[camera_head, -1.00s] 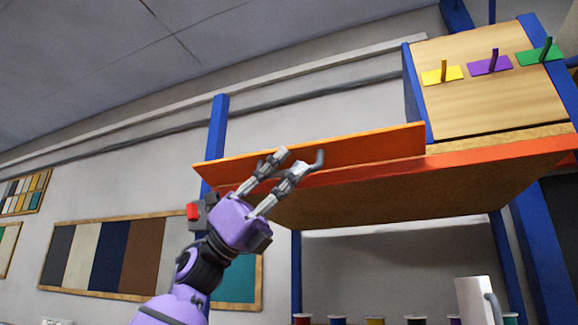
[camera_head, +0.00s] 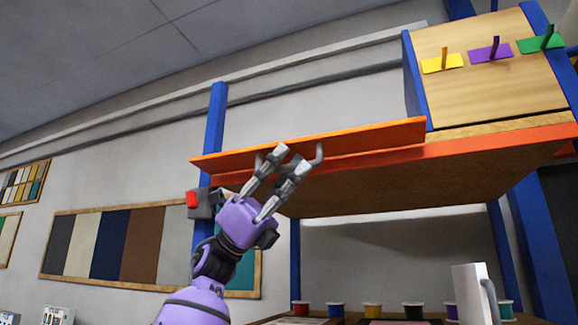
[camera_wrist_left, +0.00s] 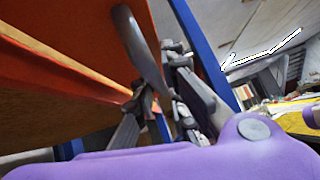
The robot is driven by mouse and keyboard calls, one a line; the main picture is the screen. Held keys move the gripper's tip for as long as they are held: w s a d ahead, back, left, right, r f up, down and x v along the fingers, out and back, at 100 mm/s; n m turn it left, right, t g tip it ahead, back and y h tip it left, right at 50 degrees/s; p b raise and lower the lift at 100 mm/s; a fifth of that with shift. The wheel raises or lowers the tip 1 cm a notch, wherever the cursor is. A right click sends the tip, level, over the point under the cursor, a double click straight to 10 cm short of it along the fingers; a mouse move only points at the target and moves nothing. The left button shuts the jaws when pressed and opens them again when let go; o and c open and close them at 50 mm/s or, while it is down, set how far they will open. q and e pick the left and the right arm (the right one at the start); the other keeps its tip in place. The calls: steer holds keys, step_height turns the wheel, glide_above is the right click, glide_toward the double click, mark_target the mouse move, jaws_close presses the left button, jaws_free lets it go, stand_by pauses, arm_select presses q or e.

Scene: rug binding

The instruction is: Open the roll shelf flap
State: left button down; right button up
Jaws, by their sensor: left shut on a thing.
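The roll shelf flap (camera_head: 370,138) is a long orange panel along the front edge of the high orange shelf (camera_head: 470,148). I see it from below, leaning outward. A grey bar handle (camera_head: 319,157) is on its face and also shows as a curved bar in the left wrist view (camera_wrist_left: 139,45). My left gripper (camera_head: 290,158) reaches up from below and is shut on the handle. The fingers (camera_wrist_left: 165,95) hide part of the handle in both views. My right gripper is in neither view.
A blue post (camera_head: 214,130) stands at the shelf's left end. A wooden board (camera_head: 475,95) with coloured hooks is at upper right. A grey box with a red front (camera_head: 200,203) is left of my gripper.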

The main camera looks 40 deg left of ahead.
arm_select(q)
steer(key=shift+w+d+f, duration=0.1)
steer(key=shift+w+f, duration=0.2)
steer(key=shift+f, duration=0.1)
steer(key=c, duration=2)
jaws_free()
steer(key=shift+o, duration=0.9)
steer(key=shift+w+a, duration=0.2)
steer(key=shift+s+r, duration=0.3)
steer(key=shift+r, duration=0.15)
steer(key=r, duration=0.9)
steer(key=shift+s+a, duration=0.15)
steer(key=shift+s, duration=0.1)
steer(key=shift+w+r, duration=0.1)
steer(key=shift+r, duration=0.25)
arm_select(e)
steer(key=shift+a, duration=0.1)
arm_select(q)
steer(key=shift+f, duration=0.1)
